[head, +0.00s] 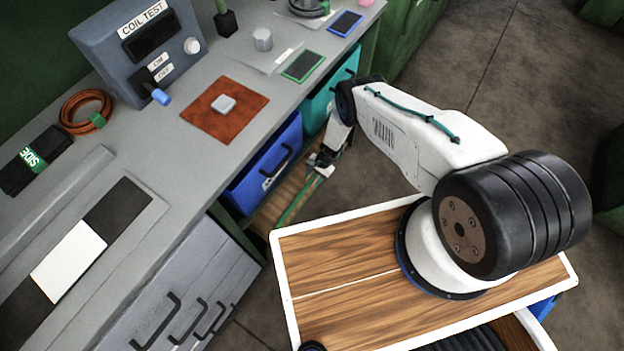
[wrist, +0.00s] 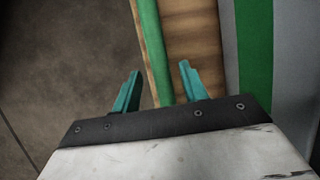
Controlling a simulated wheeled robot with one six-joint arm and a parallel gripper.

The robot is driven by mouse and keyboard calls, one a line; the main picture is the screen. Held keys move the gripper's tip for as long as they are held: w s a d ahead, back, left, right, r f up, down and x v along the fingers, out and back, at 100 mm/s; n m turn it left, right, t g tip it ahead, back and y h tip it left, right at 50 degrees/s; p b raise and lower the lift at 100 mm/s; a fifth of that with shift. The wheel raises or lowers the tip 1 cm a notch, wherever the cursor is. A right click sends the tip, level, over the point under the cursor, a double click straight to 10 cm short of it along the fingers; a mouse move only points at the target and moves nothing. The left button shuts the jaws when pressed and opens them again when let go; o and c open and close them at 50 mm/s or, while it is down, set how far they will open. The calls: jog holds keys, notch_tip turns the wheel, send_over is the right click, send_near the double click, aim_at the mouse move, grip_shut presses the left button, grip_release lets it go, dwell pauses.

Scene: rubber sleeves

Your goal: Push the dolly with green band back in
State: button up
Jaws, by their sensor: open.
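The dolly with the green band (head: 297,203) is a low wooden platform that shows under the bench, partly hidden by the bench and my arm. In the wrist view its wood (wrist: 190,35) and the green band (wrist: 153,55) along its edge run up the picture. My gripper (head: 323,167) is low beside the bench, at the band's far end in the head view. In the wrist view my gripper (wrist: 160,70) is open, with teal fingers on either side of the band's near end. I cannot tell whether they touch it.
Blue (head: 265,165) and teal (head: 328,98) bins sit under the grey bench (head: 165,170). Grey drawers (head: 185,290) stand to the left. In the wrist view a grey surface with a green stripe (wrist: 254,45) is at the right. Bare floor (wrist: 60,70) lies left of the dolly.

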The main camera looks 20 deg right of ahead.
jog(key=v, duration=0.6)
jog(key=shift+r, duration=0.35)
jog(key=shift+d, duration=0.15)
